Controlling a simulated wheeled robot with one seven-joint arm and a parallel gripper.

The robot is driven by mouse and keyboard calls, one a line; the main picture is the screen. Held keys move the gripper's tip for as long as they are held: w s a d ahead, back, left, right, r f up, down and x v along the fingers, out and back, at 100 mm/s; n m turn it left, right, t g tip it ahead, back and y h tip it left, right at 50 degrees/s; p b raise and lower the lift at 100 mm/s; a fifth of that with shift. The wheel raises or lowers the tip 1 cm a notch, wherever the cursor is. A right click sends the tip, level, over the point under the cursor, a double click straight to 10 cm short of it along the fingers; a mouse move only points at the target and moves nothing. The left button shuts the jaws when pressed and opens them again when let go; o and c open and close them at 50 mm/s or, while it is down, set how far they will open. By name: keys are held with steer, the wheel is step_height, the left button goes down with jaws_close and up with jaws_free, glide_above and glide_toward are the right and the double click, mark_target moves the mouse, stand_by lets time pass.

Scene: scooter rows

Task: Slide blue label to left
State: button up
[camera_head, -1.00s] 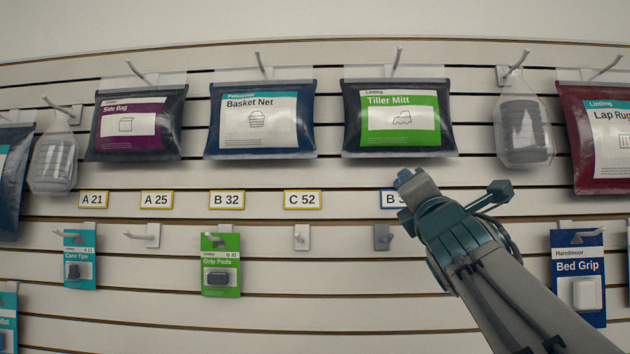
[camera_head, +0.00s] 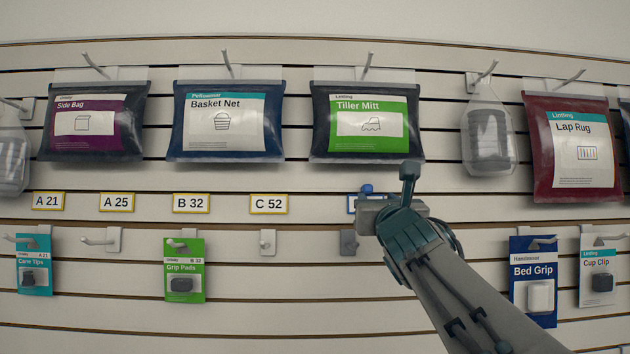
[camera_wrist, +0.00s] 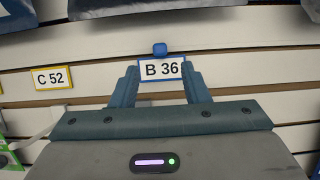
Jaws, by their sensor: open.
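The blue label (camera_wrist: 162,69) reads "B 36" and has a blue border with a small blue tab on its top edge. In the wrist view it sits upright on the slatted wall between the two fingertips of my open gripper (camera_wrist: 161,72), one finger at each side. Whether the fingers touch it cannot be told. In the head view, my gripper (camera_head: 372,205) hides most of the blue label (camera_head: 352,202); only its left end and the tab show.
The yellow-bordered C 52 label (camera_head: 269,204) is left of the blue label, with a bare strip between. Further left are B 32 (camera_head: 191,203), A 25 and A 21. The Tiller Mitt bag (camera_head: 366,122) hangs above. A grey empty hook (camera_head: 348,242) is below.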

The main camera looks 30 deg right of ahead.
mark_target(368, 188)
steer(key=p+x, duration=0.5)
steer(key=x, duration=0.3)
steer(key=shift+w+d+r+p, duration=0.15)
steer(key=shift+w+p, duration=0.1)
steer(key=shift+p, duration=0.15)
